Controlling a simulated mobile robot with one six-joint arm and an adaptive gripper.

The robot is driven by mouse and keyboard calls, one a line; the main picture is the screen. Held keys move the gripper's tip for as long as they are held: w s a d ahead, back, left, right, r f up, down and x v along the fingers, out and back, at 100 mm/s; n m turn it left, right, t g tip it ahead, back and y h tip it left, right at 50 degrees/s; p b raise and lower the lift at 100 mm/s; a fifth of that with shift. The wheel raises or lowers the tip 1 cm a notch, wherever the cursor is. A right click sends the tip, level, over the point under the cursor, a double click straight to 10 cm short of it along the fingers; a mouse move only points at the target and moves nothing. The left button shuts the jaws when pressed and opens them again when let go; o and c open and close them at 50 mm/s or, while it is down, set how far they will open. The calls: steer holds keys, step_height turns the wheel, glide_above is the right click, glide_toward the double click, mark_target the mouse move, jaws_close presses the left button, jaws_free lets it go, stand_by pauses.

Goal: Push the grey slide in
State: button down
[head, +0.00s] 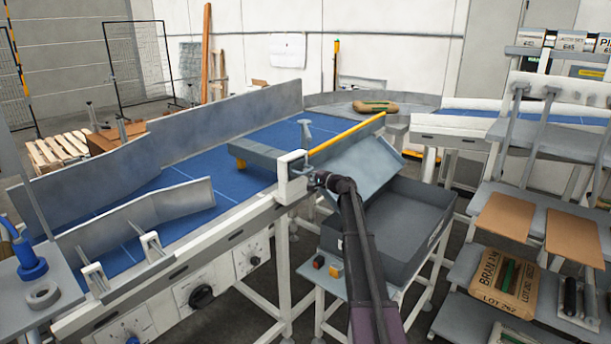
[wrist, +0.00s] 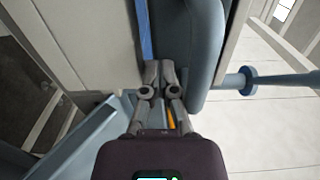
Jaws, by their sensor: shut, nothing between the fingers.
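A sloped grey plate (head: 365,158), which looks like the grey slide, tilts at the belt's edge above a dark grey bin. A grey bar (head: 262,158) with a yellow end lies over the blue belt; I cannot tell whether this is the slide instead. My gripper (head: 314,180) is at the belt's near edge, beside a white bracket (head: 291,178) and left of the sloped plate. In the wrist view my gripper (wrist: 158,66) is shut and empty, close beside a rounded grey-blue part (wrist: 190,50). Whether they touch is unclear.
The blue belt (head: 190,178) has grey side guards. The dark grey bin (head: 385,232) is below the plate. Shelves with cardboard and a bag (head: 506,282) stand at right.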

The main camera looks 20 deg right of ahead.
steer(key=shift+w+r, duration=0.1)
steer(key=shift+w, duration=0.1)
steer(key=shift+d, duration=0.2)
steer(key=v, duration=1.4)
steer(key=shift+s+a, duration=0.2)
